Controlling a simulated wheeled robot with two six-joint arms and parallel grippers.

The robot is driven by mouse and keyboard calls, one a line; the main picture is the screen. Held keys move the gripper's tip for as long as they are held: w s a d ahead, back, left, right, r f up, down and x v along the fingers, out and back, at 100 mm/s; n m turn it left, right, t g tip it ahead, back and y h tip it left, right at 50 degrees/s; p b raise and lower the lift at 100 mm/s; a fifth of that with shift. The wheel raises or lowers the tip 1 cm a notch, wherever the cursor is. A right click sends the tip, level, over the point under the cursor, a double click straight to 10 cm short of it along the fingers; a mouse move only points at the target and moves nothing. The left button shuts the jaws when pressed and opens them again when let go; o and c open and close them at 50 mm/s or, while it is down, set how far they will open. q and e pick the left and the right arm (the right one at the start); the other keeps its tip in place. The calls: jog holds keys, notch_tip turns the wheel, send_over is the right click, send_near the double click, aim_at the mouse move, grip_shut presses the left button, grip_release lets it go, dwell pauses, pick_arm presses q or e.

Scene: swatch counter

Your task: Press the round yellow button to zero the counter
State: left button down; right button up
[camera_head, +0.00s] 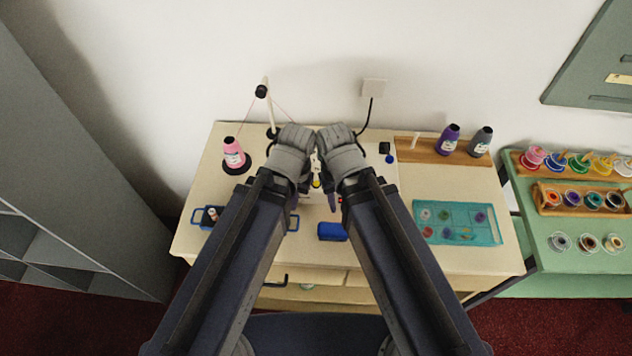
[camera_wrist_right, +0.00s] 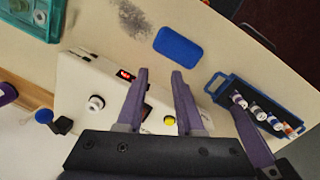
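The round yellow button (camera_wrist_right: 170,120) is on the white counter machine (camera_wrist_right: 78,75). In the right wrist view it shows between my right gripper's fingers. The button (camera_head: 316,183) is small in the head view, between the two grippers. The machine also carries a lit red display (camera_wrist_right: 126,75) and a white knob (camera_wrist_right: 96,103). My right gripper (camera_wrist_right: 160,71) is open, with nothing between its fingertips, over the machine. My left gripper (camera_head: 304,187) is beside the right one; its fingers are mostly hidden. The arms cover much of the machine in the head view.
A blue pad (camera_head: 332,232) lies in front of the machine. A blue-handled tray (camera_wrist_right: 222,83) holds several small spools. A pink thread cone (camera_head: 234,153) stands at left. A teal tray (camera_head: 485,236) lies at right. Purple (camera_head: 448,139) and grey (camera_head: 481,142) cones stand behind it.

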grip_shut()
dwell(0.9)
